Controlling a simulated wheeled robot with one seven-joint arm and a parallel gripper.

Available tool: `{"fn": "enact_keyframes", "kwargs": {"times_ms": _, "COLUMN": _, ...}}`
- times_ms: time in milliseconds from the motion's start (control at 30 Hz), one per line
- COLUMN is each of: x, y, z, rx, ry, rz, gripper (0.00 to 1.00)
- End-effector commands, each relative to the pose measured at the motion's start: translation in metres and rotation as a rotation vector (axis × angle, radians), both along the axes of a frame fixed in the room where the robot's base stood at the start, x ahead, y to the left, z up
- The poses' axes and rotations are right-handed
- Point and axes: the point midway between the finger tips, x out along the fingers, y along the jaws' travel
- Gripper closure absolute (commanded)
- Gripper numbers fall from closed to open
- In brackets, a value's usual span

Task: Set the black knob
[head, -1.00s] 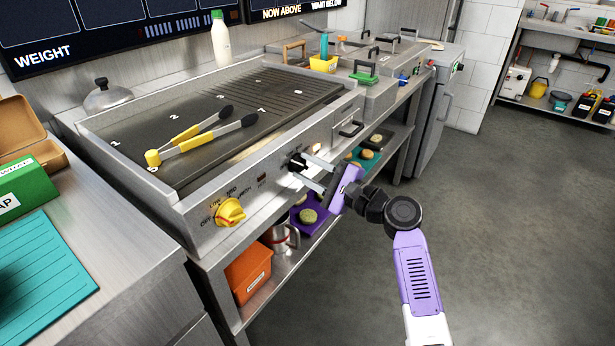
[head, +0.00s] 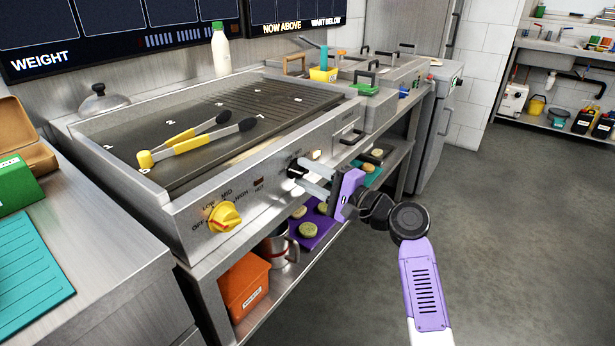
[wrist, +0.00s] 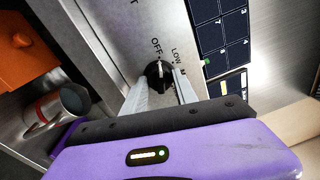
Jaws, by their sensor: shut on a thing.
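The black knob (head: 294,171) is on the front panel of the steel griddle (head: 185,232), right of a yellow knob (head: 225,216). My gripper (head: 305,176) reaches it from the right, with its pale fingers at the knob. In the wrist view the black knob (wrist: 158,73) sits between the tips of my gripper (wrist: 160,84), one finger on each side. The labels OFF and LOW show beside the knob there. A pale mark on its face lies near OFF. The fingers hide part of the knob, so its exact setting is hard to tell.
Yellow-handled tongs (head: 200,140) lie on the griddle top. Below the panel, a shelf holds an orange bin (head: 244,284), a metal jug (head: 280,248) and a purple tray (head: 312,236) with round patties. Open floor lies to the right.

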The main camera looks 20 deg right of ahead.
Motion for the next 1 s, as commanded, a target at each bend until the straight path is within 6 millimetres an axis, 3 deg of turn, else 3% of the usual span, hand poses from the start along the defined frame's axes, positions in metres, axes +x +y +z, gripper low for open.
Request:
{"fn": "enact_keyframes", "kwargs": {"times_ms": 200, "x": 0.000, "y": 0.000, "z": -0.001, "rx": -0.002, "ry": 0.002, "rz": 0.001, "gripper": 1.00}}
{"fn": "enact_keyframes", "kwargs": {"times_ms": 233, "x": 0.000, "y": 0.000, "z": -0.001, "rx": -0.002, "ry": 0.002, "rz": 0.001, "gripper": 0.64}}
{"fn": "enact_keyframes", "kwargs": {"times_ms": 333, "x": 0.000, "y": 0.000, "z": -0.001, "rx": -0.002, "ry": 0.002, "rz": 0.001, "gripper": 0.44}}
{"fn": "enact_keyframes", "kwargs": {"times_ms": 733, "x": -0.004, "y": -0.003, "z": -0.001, "rx": 0.000, "ry": 0.002, "rz": -0.002, "gripper": 0.44}}
{"fn": "enact_keyframes", "kwargs": {"times_ms": 1000, "x": -0.039, "y": -0.026, "z": -0.003, "rx": 0.000, "ry": 0.003, "rz": -0.003, "gripper": 0.44}}
